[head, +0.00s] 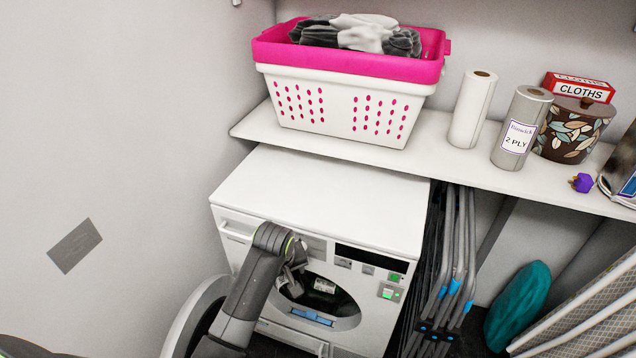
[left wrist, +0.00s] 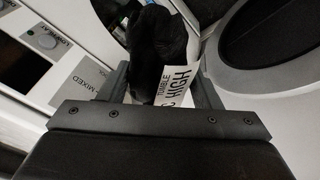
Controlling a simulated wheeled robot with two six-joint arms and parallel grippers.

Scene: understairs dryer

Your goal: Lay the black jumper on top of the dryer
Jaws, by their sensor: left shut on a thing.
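The dryer (head: 330,205) stands under the shelf. Its flat white top is bare, and its round door (head: 195,312) is swung open to the left. My left gripper (head: 294,284) is at the dryer's open drum mouth. In the left wrist view it is shut on black cloth, the black jumper (left wrist: 158,45). A white label reading "TUMBLE HIGH" (left wrist: 178,85) lies against the cloth between the fingers. Most of the jumper is hidden by the gripper and the dark drum. My right gripper is in neither view.
A shelf (head: 420,138) overhangs behind the dryer top, holding a pink and white laundry basket (head: 345,85), paper rolls (head: 472,108) and a patterned pot (head: 574,130). Folded grey frames (head: 460,250) stand close to the dryer's right side. A wall is on the left.

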